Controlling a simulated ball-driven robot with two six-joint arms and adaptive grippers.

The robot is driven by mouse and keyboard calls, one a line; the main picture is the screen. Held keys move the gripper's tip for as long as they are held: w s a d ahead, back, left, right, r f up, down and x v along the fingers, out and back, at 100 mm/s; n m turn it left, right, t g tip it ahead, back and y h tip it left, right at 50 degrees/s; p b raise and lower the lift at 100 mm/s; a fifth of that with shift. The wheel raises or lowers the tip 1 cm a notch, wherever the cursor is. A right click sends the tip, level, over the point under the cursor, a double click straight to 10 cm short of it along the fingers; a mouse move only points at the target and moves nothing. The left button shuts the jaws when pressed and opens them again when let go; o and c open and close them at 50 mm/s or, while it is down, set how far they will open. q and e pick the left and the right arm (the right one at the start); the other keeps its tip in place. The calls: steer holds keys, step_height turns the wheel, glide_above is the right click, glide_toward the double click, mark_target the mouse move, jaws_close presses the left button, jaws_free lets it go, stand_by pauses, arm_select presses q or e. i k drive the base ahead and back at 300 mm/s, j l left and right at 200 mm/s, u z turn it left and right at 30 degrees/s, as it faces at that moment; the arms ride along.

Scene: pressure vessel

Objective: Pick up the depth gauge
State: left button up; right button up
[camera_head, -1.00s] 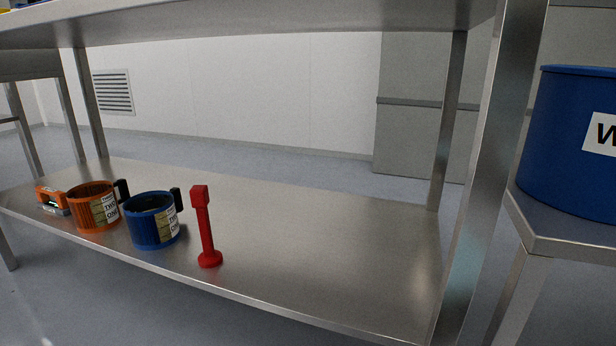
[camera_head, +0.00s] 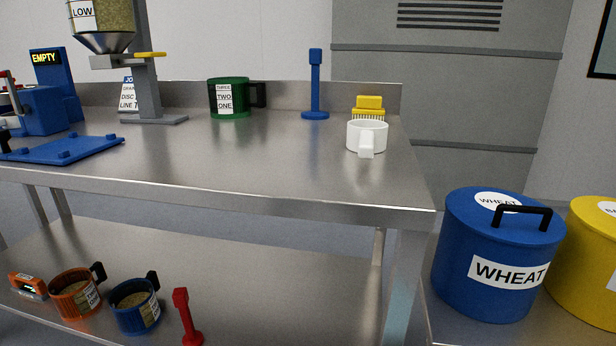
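A small orange device with a dark display, which looks like the depth gauge (camera_head: 28,287), lies at the far left of the lower shelf. It is small in the picture and its details are hard to read. It sits left of an orange mug, apart from it. Neither of my grippers shows in the head view.
The lower shelf (camera_head: 280,285) also holds an orange mug (camera_head: 70,298), a blue mug (camera_head: 128,316) and a red upright tool (camera_head: 184,312). The tabletop (camera_head: 225,160) above overhangs it and carries a green mug (camera_head: 228,100), blue tool (camera_head: 315,85) and white cup (camera_head: 366,137).

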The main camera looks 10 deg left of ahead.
mark_target(35, 287)
steer(key=u, duration=1.85)
